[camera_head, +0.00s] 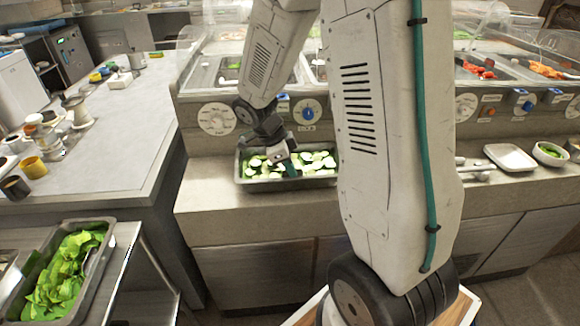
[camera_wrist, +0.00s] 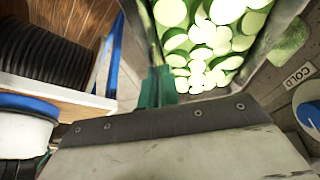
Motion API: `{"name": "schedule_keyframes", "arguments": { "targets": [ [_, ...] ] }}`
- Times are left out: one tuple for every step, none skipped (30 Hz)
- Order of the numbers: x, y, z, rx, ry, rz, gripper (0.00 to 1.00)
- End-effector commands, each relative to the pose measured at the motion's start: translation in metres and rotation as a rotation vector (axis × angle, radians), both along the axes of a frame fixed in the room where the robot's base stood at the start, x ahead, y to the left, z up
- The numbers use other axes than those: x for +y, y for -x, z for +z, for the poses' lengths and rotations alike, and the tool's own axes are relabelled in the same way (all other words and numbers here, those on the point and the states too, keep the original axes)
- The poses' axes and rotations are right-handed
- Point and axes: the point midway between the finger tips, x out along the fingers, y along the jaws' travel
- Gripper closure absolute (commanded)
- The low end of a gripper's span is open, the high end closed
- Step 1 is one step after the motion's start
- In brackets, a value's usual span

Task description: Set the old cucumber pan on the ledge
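The cucumber pan (camera_head: 257,186) is a dark grey metal pan filled with cucumber slices. It appears level on or just above the grey ledge (camera_head: 215,205) below the dial panel; a small gap cannot be ruled out. My gripper (camera_head: 291,168) is at the pan's near side, and its teal fingers look closed over the pan's rim. In the wrist view the teal fingers (camera_wrist: 157,88) sit close together at the pan's near corner, and the pan wall (camera_wrist: 143,32) and slices show beyond. My arm hides the pan's right end.
A pan of green leaves (camera_head: 98,262) stands on a cart at lower left. A white tray (camera_head: 510,157) and a small bowl of green food (camera_head: 549,153) stand farther right on the ledge. The ledge left of the cucumber pan is clear. Wells with clear covers are behind.

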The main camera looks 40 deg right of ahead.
Motion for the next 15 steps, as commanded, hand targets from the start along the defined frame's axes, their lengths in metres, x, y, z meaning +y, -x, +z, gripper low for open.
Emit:
{"name": "schedule_keyframes", "arguments": {
  "targets": [
    [-0.0002,-0.0007,0.0006,-0.002,0.0,0.0,1.0],
    [-0.0002,-0.0007,0.0003,-0.002,0.0,0.0,1.0],
    [-0.0002,-0.0007,0.0001,-0.002,0.0,0.0,1.0],
    [-0.0002,-0.0007,-0.0001,-0.002,0.0,0.0,1.0],
    [-0.0002,-0.0007,-0.0004,-0.002,0.0,0.0,1.0],
    [-0.0003,-0.0007,-0.0009,-0.002,0.0,0.0,1.0],
    [-0.0002,-0.0007,-0.0013,-0.002,0.0,0.0,1.0],
    [-0.0002,-0.0008,-0.0016,-0.002,0.0,0.0,1.0],
    [-0.0001,-0.0007,-0.0022,-0.002,0.0,0.001,1.0],
    [-0.0002,-0.0006,-0.0026,-0.002,0.0,0.001,1.0],
    [-0.0002,-0.0008,-0.003,-0.002,0.0,0.001,1.0],
    [-0.0002,-0.0008,-0.0036,-0.002,0.0,0.001,1.0],
    [-0.0001,-0.0007,-0.0039,-0.002,0.0,0.001,1.0],
    [-0.0001,-0.0007,-0.0043,-0.002,0.0,0.001,1.0],
    [-0.0002,-0.0007,-0.0049,-0.002,0.0,0.001,1.0]
  ]
}}
